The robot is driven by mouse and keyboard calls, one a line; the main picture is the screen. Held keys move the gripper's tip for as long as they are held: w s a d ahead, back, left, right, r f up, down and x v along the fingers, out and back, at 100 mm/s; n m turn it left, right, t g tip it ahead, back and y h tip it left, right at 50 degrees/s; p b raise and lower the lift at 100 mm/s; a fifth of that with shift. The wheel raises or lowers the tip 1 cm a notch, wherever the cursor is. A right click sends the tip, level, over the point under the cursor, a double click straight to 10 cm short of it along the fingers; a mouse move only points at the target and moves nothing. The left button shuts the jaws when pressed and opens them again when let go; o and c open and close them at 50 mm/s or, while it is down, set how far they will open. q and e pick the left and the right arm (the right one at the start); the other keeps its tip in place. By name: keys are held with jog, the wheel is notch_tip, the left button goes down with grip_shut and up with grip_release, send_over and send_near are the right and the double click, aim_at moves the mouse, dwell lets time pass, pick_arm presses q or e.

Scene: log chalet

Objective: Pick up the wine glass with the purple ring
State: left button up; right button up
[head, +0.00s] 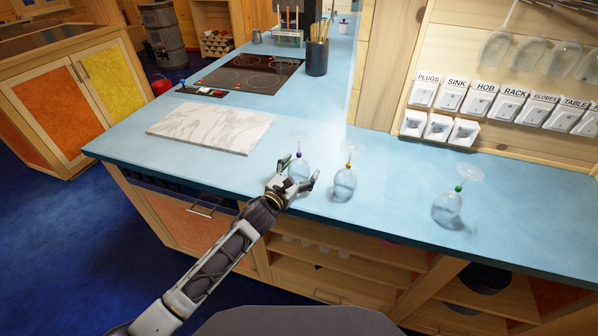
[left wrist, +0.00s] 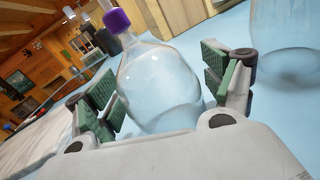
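The wine glass with the purple ring (head: 299,155) stands upside down on the blue counter, bowl down and foot up. In the left wrist view its clear bowl (left wrist: 160,85) fills the middle, with the purple ring (left wrist: 117,20) on the stem above. My left gripper (head: 299,172) is open, its fingers on either side of the bowl. The green pads do not clearly press the glass; contact on the left side cannot be told. My right gripper is not in view.
A yellow-ringed glass (head: 344,180) stands inverted close to the right, and a green-ringed glass (head: 447,207) farther right. A marble board (head: 212,127) lies to the left. A hob (head: 250,72) and a dark utensil pot (head: 316,58) are behind. The counter's front edge is near my gripper.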

aim_at(299, 147)
pick_arm(q)
jog(key=c, duration=0.5)
jog(key=shift+r, duration=0.65)
notch_tip(299, 147, up, 7)
jog(key=shift+r+p, duration=0.1)
jog(key=shift+p, duration=0.3)
jog(key=shift+c, duration=0.2)
jog(key=shift+r, duration=0.8)
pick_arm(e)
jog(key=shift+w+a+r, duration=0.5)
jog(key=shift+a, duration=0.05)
